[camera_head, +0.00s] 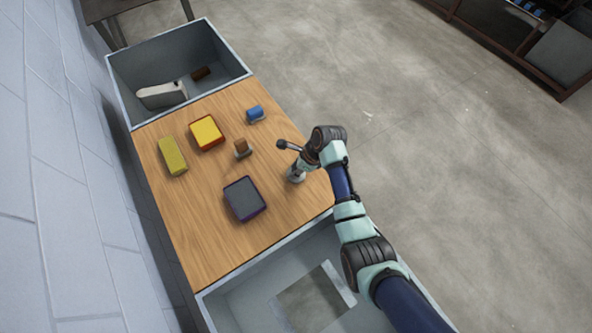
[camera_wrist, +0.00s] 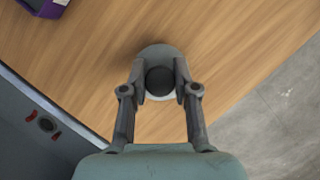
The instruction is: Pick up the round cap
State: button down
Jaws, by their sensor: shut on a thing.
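The round cap (camera_wrist: 158,53) is a pale grey disc with a dark round middle in the wrist view. It sits between the two fingers of my gripper (camera_wrist: 160,92), which is shut on it. Wood table surface shows around the cap. In the head view my gripper (camera_head: 296,174) is low over the right part of the wooden table (camera_head: 205,245). The cap is mostly hidden there by my gripper. I cannot tell whether the cap touches the table.
A purple-edged grey box (camera_head: 244,199) lies left of my gripper. A brown-topped piece (camera_head: 242,148), a blue piece (camera_head: 255,114), a yellow-red box (camera_head: 206,132) and a yellow block (camera_head: 173,156) lie farther back. Grey bins stand at the far end (camera_head: 123,93) and near end (camera_head: 232,305).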

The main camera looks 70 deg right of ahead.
notch_tip(320, 180, up, 18)
jog(key=p, duration=0.2)
jog(key=shift+r+p, duration=0.2)
jog(key=shift+p, duration=0.2)
